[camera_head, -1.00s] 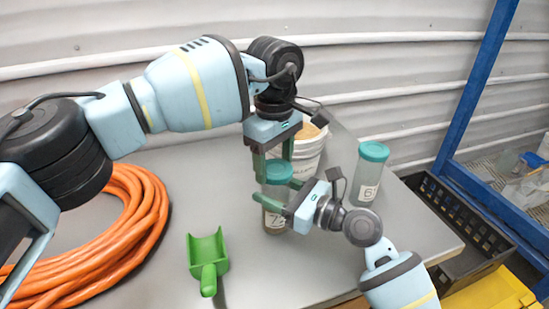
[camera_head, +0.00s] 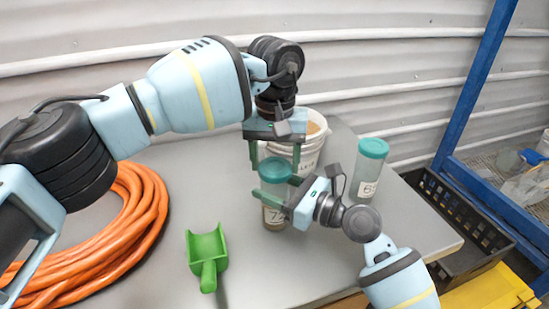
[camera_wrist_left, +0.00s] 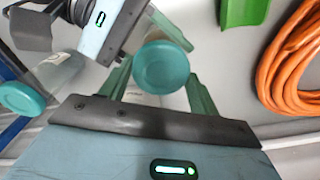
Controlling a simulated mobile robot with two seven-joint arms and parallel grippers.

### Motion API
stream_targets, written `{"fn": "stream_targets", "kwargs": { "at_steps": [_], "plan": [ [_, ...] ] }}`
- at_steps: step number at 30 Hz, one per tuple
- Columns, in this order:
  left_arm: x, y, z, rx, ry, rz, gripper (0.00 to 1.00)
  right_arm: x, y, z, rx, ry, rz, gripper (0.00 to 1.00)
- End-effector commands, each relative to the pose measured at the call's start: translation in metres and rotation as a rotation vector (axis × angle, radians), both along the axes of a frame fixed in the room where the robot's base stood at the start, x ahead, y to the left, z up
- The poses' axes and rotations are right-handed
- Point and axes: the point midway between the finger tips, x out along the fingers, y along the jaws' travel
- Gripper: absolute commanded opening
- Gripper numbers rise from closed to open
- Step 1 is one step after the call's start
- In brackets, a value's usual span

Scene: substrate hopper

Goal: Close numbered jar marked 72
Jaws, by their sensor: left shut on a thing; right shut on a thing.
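The jar (camera_head: 273,221) has a brownish content and a label starting with 7; the rest of the label is not clear. It stands upright on the table with its teal lid (camera_head: 276,169) on top. My right gripper (camera_head: 272,196) is shut around the jar body below the lid. My left gripper (camera_head: 275,166) comes from above, its green fingers on either side of the lid and shut on it. In the left wrist view the round lid (camera_wrist_left: 161,67) sits between the fingertips. Whether the lid is fully seated is not clear.
A second teal-lidded jar (camera_head: 368,172) stands to the right. A white bucket (camera_head: 311,152) is just behind. A green scoop (camera_head: 208,258) and an orange hose coil (camera_head: 140,225) lie left on the grey table (camera_head: 260,275). A black crate (camera_head: 465,225) is beyond the right edge.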

Motion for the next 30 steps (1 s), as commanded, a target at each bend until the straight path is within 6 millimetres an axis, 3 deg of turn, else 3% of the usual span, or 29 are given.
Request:
{"fn": "stream_targets", "kwargs": {
  "at_steps": [12, 17, 26, 27, 30],
  "plan": [
    [-0.0008, -0.0020, 0.0009, -0.001, -0.001, -0.625, 0.41, -0.0001, 0.0000, -0.0007, -0.002, 0.001, 0.000, 0.00],
    [-0.0012, -0.0023, 0.0009, -0.001, -0.002, -0.721, 0.41, -0.0001, 0.0000, -0.0008, -0.002, 0.001, 0.000, 0.00],
    [-0.0012, -0.0025, 0.0010, -0.001, -0.002, -0.730, 0.41, -0.0001, 0.0000, -0.0009, -0.001, 0.002, 0.000, 0.00],
    [-0.0012, -0.0025, 0.0010, -0.001, -0.002, -0.730, 0.66, -0.0001, 0.0000, -0.0009, -0.001, 0.002, 0.000, 0.00],
    [-0.0012, -0.0024, 0.0008, -0.001, -0.002, -0.729, 0.79, -0.0001, 0.0000, -0.0010, -0.001, 0.002, 0.000, 0.00]
  ]
}}
